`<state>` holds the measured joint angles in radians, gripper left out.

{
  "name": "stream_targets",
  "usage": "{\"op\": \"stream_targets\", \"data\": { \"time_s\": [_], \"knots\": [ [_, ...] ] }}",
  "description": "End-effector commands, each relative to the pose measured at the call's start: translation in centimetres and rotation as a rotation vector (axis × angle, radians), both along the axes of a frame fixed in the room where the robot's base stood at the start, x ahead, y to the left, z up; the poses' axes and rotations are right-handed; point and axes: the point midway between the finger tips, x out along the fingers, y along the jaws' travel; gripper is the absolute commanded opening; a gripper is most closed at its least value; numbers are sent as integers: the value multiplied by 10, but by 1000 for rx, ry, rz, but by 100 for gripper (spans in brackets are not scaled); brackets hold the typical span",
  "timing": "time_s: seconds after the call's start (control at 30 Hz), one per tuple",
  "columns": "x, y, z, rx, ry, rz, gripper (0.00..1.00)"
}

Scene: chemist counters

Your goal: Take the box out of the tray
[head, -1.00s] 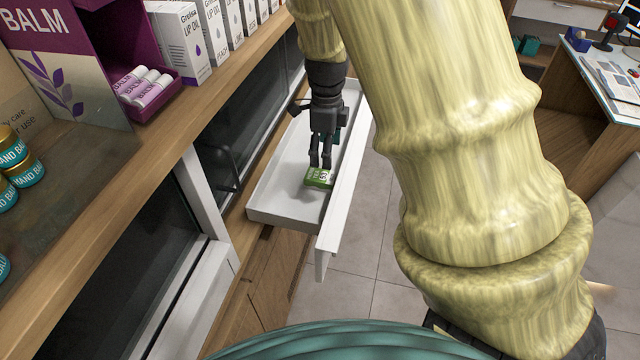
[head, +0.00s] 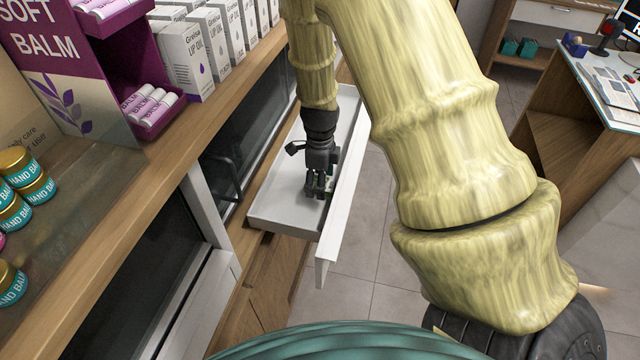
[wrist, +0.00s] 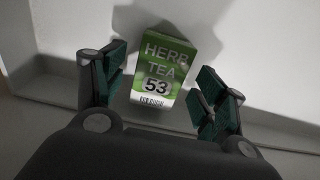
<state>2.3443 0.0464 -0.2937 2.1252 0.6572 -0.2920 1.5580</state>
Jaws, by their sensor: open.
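The box, a small green and white carton marked "HERB TEA 53" (wrist: 163,66), lies in the white tray in the wrist view. The tray (head: 275,205) is a shallow white drawer standing out from the counter in the head view. My gripper (head: 318,192) is down inside the tray over the box and mostly hides it there. In the wrist view my gripper (wrist: 160,100) is open, with one finger on each side of the box's near part. Gaps show between the fingers and the box. The box's underside is hidden.
The drawer's tall white front panel (head: 340,205) stands close on the right of my gripper. The wooden counter (head: 130,200) runs along the left, with lip oil boxes (head: 185,60), a purple balm display (head: 120,65) and hand balm jars (head: 25,185).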

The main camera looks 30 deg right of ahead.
Motion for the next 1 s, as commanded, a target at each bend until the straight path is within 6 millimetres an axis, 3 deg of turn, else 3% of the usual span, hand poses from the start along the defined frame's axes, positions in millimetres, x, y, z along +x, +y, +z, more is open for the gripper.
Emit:
{"op": "stream_targets", "data": {
  "time_s": [0.2, 0.47, 0.73, 1.0],
  "knots": [
    [-1, 0, -14, 1, 1, -1, 71],
    [0, 0, -15, 0, 0, -1, 71],
    [0, 0, -15, 0, 0, -1, 22],
    [0, 0, -15, 0, 0, -1, 22]
  ]
}}
